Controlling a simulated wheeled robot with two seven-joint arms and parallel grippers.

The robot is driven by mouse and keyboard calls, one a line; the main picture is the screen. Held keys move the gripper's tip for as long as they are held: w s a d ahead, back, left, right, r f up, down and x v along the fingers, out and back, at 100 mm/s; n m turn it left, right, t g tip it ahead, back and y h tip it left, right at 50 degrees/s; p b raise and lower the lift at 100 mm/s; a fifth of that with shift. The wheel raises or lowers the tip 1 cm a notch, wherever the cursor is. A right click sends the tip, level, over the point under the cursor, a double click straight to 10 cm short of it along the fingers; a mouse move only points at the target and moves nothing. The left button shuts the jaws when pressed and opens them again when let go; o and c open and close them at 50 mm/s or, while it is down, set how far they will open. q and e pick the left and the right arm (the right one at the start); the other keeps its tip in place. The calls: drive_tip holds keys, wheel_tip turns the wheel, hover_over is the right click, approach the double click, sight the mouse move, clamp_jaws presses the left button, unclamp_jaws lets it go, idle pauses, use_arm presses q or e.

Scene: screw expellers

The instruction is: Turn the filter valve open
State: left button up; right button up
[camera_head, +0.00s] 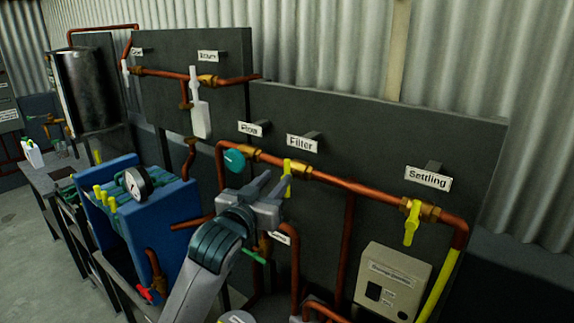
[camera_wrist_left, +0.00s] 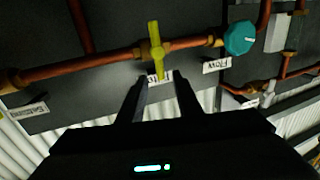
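The yellow filter valve handle (camera_head: 287,167) sits on the copper pipe below the "Filter" label (camera_head: 302,143). In the left wrist view, the yellow handle (camera_wrist_left: 155,38) stands crosswise to the pipe, and its lower end appears near the gap between my fingertips. My left gripper (camera_head: 275,182) is open, with its fingers pointing at the handle and partly covering it in the head view. The open fingers (camera_wrist_left: 161,79) also show in the wrist view with nothing gripped between them. I cannot tell whether they touch the handle. My right gripper is not in view.
A teal round knob (camera_head: 234,160) is left of the filter valve. The yellow settling valve (camera_head: 411,222) hangs further right on the same pipe (camera_head: 352,186). A blue filter press (camera_head: 150,205) with a gauge stands left of my arm. A beige control box (camera_head: 393,280) is lower right.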

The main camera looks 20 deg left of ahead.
sight(286, 168)
use_arm(q)
drive_tip(key=w, duration=0.2)
drive_tip(key=w+p, duration=0.1)
drive_tip(key=w, duration=0.2)
drive_tip(key=w+p, duration=0.1)
drive_tip(key=w, duration=0.2)
drive_tip(key=shift+d, duration=0.35)
clamp_jaws()
